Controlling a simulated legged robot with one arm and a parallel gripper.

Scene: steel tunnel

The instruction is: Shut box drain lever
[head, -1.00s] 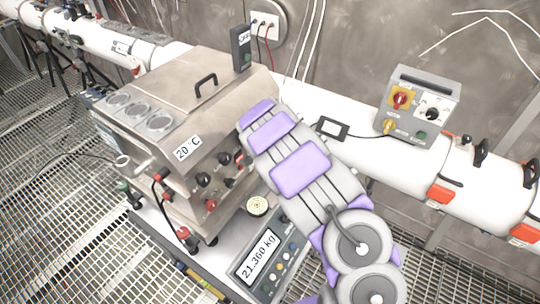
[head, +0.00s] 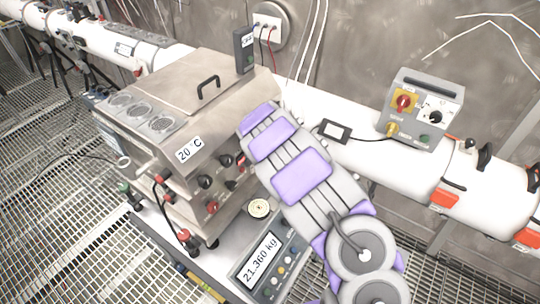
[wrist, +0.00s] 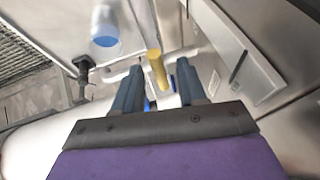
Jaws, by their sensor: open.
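The steel box (head: 215,115), labelled 20 °C, stands on the platform in the middle of the head view. My purple and grey arm reaches up along its right side. My gripper is hidden in the head view. In the wrist view my gripper (wrist: 159,64) is open, its two dark fingers apart. A short yellow bar (wrist: 154,76) shows between the fingertips, with a small blue part below it. I cannot tell whether the fingers touch the bar, or for sure that it is the drain lever.
A scale display (head: 262,258) reads 21.360 kg below the box. A white pipe (head: 350,150) runs behind, with a grey switch box (head: 425,108) on it. In the wrist view a black fitting (wrist: 83,75) and a blue-ended cylinder (wrist: 104,32) are at upper left.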

